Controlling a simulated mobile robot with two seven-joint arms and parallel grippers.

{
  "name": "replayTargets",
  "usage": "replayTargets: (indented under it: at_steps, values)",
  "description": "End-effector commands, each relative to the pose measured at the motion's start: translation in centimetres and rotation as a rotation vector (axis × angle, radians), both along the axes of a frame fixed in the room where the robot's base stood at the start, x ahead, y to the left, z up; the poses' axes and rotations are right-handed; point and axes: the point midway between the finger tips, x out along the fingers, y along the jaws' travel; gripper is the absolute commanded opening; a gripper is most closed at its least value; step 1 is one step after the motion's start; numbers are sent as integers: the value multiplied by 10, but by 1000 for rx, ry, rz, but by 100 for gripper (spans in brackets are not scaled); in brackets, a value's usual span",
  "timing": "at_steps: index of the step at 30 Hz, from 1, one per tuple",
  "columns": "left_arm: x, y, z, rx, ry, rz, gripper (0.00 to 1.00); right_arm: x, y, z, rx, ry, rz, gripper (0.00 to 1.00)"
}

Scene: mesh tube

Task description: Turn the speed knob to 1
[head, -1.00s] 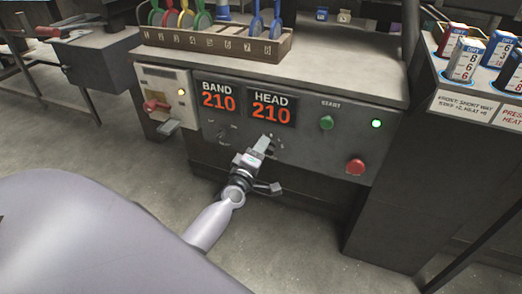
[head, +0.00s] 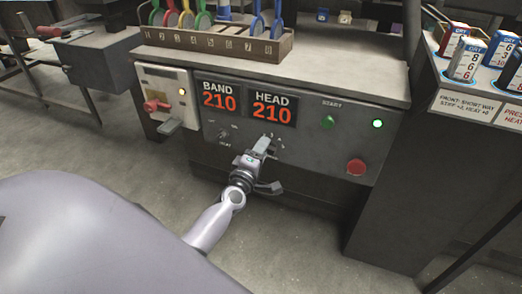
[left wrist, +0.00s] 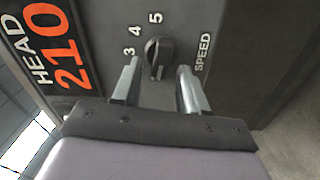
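The speed knob (left wrist: 159,52) is a dark round knob with a raised grip bar, on the grey panel front. In the left wrist view the numbers 3, 4 and 5 and the word SPEED show around it. Which number it points to, I cannot tell. My left gripper (left wrist: 158,66) is open, with one finger on each side of the knob and a gap to it. In the head view my left gripper (head: 263,144) is in front of the panel below the HEAD display and hides the knob. My right gripper is not in view.
The HEAD display (head: 272,109) and BAND display (head: 219,96) both read 210. A heat knob (head: 224,134) is left of my gripper. A green start button (head: 327,122), a green lamp (head: 377,124) and a red button (head: 356,167) are to the right.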

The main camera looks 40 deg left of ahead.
Motion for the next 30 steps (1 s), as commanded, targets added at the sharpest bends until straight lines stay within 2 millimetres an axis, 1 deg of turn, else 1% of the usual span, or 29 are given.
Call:
replayTargets:
  at_steps: [5, 8, 14, 18, 21, 25, 30]
  values:
    - [-2, 0, 1, 1, -1, 1, 43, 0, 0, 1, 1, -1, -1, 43]
    - [-9, -2, 2, 2, -1, 1, 43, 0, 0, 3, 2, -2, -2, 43]
    - [-36, -8, 1, 2, 1, 0, 43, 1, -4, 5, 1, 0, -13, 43]
    - [-53, -12, 1, 1, 0, 0, 43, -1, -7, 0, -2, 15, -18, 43]
    - [-62, -15, 1, 1, 0, 0, 43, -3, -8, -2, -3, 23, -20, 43]
    - [-68, -17, 0, 0, 0, -1, 43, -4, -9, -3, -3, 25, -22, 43]
    - [-70, -17, 1, 0, -1, 0, 43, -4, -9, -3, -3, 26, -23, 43]
